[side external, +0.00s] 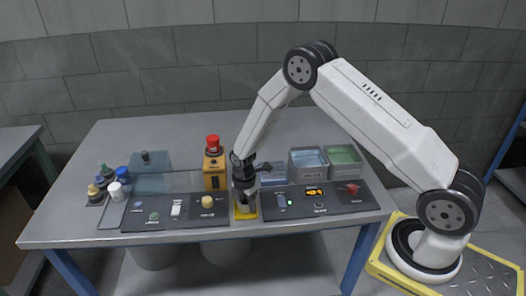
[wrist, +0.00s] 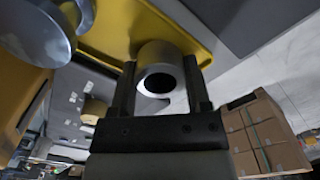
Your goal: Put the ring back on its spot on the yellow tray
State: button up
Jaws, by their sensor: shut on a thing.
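The ring (wrist: 160,57) is a short grey cylinder with a dark round hole. In the wrist view it sits between the two fingers of my gripper (wrist: 160,75), which is shut on it. The yellow tray (wrist: 112,28) has a raised rim and lies just beyond the ring. In the side view my gripper (side external: 244,200) points down over the small yellow tray (side external: 245,214) between the two dark panels. The ring is not clear in that view, and I cannot tell whether it touches the tray.
Small bottles (side external: 107,172) stand far left.

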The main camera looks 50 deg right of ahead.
jog(key=shift+f, duration=0.15)
jog(key=o, duration=1.3)
jog(key=shift+o, duration=0.2)
jog(key=shift+r, duration=3.9)
jog(key=shift+r, duration=0.15)
jog(key=s+a+r+m+t, duration=0.1)
jog(key=s+r+m, duration=0.5)
jog(key=s+m, duration=0.3)
jog(key=s+a+r+m+t, duration=0.1)
jog(key=s+r+m, duration=0.5)
jog(key=s+m, duration=0.3)
jog(key=shift+s+a+t, duration=0.3)
jog(key=shift+s+a, duration=0.05)
jog(key=shift+a, duration=0.05)
